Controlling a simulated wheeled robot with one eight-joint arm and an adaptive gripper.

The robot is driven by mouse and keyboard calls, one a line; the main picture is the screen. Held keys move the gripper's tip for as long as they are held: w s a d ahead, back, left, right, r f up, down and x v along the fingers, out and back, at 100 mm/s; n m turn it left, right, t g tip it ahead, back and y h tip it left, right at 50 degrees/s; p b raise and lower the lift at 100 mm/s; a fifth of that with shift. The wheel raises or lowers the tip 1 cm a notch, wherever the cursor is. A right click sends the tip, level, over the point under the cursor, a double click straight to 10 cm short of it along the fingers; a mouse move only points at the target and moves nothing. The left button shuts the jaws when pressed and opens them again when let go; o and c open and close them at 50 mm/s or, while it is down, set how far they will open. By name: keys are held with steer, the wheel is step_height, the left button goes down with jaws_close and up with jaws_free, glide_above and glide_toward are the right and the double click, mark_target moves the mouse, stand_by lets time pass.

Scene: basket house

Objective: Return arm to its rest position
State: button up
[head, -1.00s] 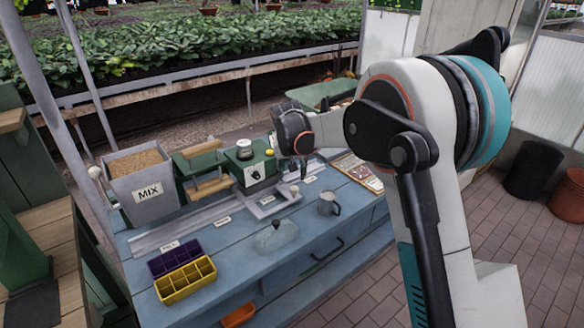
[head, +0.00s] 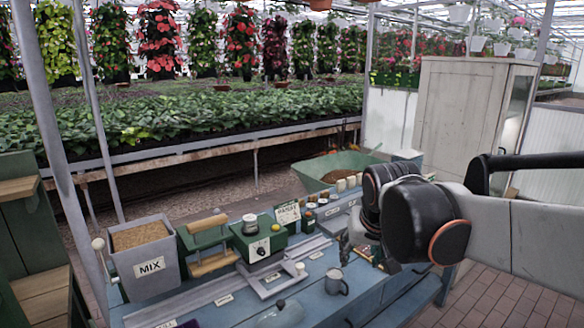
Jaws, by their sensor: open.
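My arm (head: 500,220) reaches in from the right edge of the head view, over the right part of the blue workbench (head: 400,300). Its dark wrist (head: 425,222) hides much of my gripper (head: 364,250), which hangs over the bench's right side. The gripper is open. I see nothing held in it, though its fingertips are small and partly covered.
On the bench stand a grey MIX bin (head: 148,268), a green box with a dial (head: 258,240), a grey mug (head: 336,282) and a clear lidded dish (head: 282,314). A green wheelbarrow (head: 330,168) is behind. A tall cabinet (head: 470,115) stands back right. Paved floor (head: 505,290) at right is open.

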steer(key=s+d+f, duration=0.2)
steer(key=s, duration=0.8)
steer(key=s+d+f+t, duration=0.1)
steer(key=s+d+f, duration=0.2)
steer(key=s, duration=0.6)
steer(key=shift+s+n, duration=0.35)
steer(key=shift+n, duration=0.05)
stand_by(1.5)
